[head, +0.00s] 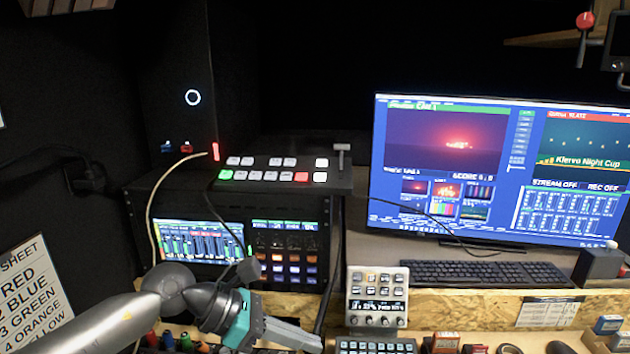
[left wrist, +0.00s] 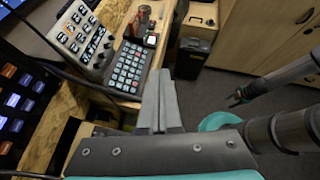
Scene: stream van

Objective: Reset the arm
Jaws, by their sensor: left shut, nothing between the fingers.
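My left arm comes in from the lower left in the head view. Its gripper (head: 312,342) points right and slightly down, in front of the rack and low near the desk's front edge. In the left wrist view the two grey fingers of the left gripper (left wrist: 160,80) lie together, shut with nothing between them. Beyond them are a keypad (left wrist: 128,68) and a desk edge, apart from the fingers as far as I can tell. At the right of that view another arm of mine shows, ending in a small dark gripper (left wrist: 238,97); its fingers are too small to read.
A video switcher (head: 275,170) sits on the rack, right of a black wall. A monitor (head: 500,165) and keyboard (head: 483,272) stand at the right. A small control pad (head: 377,297) is near the gripper. Open floor (left wrist: 225,75) shows beyond the desk.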

